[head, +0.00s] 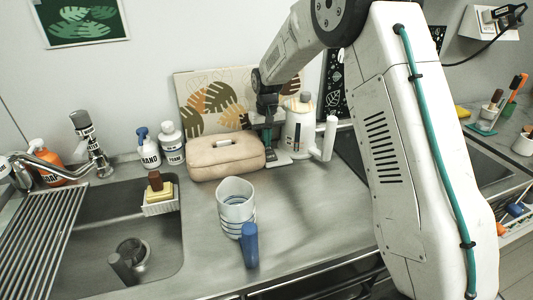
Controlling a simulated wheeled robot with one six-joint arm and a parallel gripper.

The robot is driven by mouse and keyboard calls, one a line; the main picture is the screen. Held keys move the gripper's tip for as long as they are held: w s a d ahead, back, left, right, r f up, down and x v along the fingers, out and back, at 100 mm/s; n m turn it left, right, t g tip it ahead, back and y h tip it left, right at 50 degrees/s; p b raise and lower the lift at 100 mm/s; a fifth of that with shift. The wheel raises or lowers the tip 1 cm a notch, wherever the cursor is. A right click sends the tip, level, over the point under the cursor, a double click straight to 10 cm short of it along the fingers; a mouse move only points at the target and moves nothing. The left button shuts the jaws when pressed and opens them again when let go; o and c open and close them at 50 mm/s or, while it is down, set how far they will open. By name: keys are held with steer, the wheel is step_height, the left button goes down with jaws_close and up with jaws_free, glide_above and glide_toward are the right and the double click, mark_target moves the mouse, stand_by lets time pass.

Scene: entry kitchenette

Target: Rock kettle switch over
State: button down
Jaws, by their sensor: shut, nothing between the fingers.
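The white kettle (299,128) stands at the back of the counter, with a pale handle (328,140) on its right side. My gripper (270,148) points down just left of the kettle, near its base. The fingers look shut, with nothing seen between them. I cannot tell whether they touch the kettle. The switch is too small or too hidden to make out, and so is its position. My arm comes in from the right and passes above the kettle.
A beige box-shaped appliance (225,160) stands close left of my gripper. A striped mug with a blue handle (236,202) is in front. A patterned board (205,85) leans on the wall behind. The sink (150,235) is at left. The middle-right counter (310,210) is clear.

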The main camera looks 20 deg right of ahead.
steer(key=shift+f, duration=0.6)
steer(key=shift+r, duration=3.5)
